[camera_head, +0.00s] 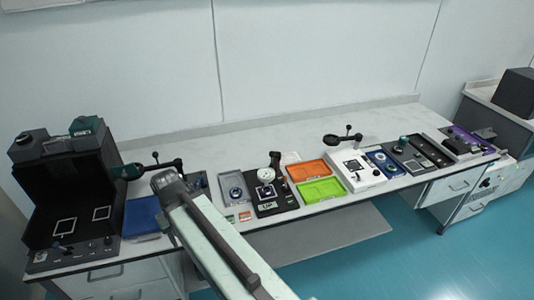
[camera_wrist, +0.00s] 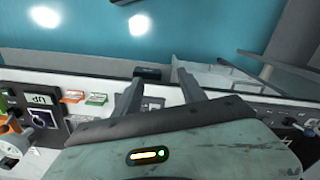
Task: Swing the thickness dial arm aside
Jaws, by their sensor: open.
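The thickness gauge (camera_head: 270,200) is a black-based device with a round dial, an upright dark arm (camera_head: 275,160) and a display reading "UP", near the middle of the bench. In the wrist view its display (camera_wrist: 40,99) shows upside down at the left edge, and a pale round part with some yellow (camera_wrist: 12,146), perhaps its dial, is cut off below it. My gripper (camera_wrist: 157,76) is open with nothing between its two dark fingers. It is apart from the gauge, which lies to its left in the wrist view. In the head view my arm crosses the bench front left of the gauge; the fingers cannot be made out.
An orange tray (camera_head: 290,172) and a green tray (camera_head: 303,191) sit right of the gauge. A magnifier (camera_head: 331,140) stands farther right. The back strip of the bench is clear.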

